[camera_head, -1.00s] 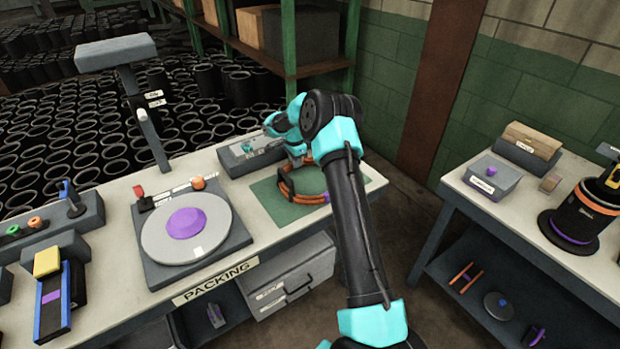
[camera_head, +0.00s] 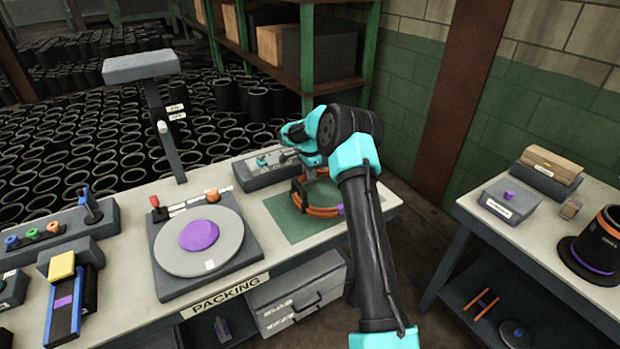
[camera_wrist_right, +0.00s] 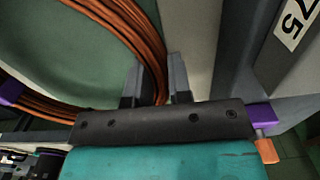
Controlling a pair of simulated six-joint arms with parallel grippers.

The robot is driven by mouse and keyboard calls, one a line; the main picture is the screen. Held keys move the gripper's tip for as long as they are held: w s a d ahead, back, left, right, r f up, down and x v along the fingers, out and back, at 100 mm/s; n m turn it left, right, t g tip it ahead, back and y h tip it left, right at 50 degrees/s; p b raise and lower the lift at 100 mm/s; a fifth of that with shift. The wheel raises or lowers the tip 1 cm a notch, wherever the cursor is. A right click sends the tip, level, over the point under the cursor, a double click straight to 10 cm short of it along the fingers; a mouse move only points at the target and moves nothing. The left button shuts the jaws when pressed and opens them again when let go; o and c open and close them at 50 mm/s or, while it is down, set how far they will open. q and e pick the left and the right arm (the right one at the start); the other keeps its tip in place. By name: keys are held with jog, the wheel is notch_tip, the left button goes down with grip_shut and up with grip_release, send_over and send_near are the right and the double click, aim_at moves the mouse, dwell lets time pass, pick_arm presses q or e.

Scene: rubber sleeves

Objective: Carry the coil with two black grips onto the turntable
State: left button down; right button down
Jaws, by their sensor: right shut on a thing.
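The coil (camera_head: 322,212), an orange ring with dark grips and a purple band, lies on a green mat at the right end of the packing bench. My right gripper (camera_head: 313,172) is over the coil's far side, and part of the ring is hidden by my arm. In the right wrist view, the two dark fingers (camera_wrist_right: 156,90) stand on either side of the orange strands (camera_wrist_right: 140,38), shut on them. The turntable (camera_head: 226,254), a light grey disc with a purple centre on a dark square base, stands to the left and is empty. My left gripper is not in view.
A grey box (camera_head: 262,176) with small teal parts sits behind the mat. A lamp-like post (camera_head: 163,130) rises behind the turntable. A yellow-topped fixture (camera_head: 64,290) stands at the left. A side table (camera_head: 500,222) with a black cylinder is at the right.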

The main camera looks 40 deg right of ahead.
jog(key=shift+s+a+r, duration=0.1)
jog(key=shift+r, duration=0.45)
jog(key=s+a, duration=0.3)
jog(key=s+a+r, duration=0.1)
jog(key=s+a, duration=0.7)
jog(key=shift+s+r, duration=0.15)
dwell(0.4)
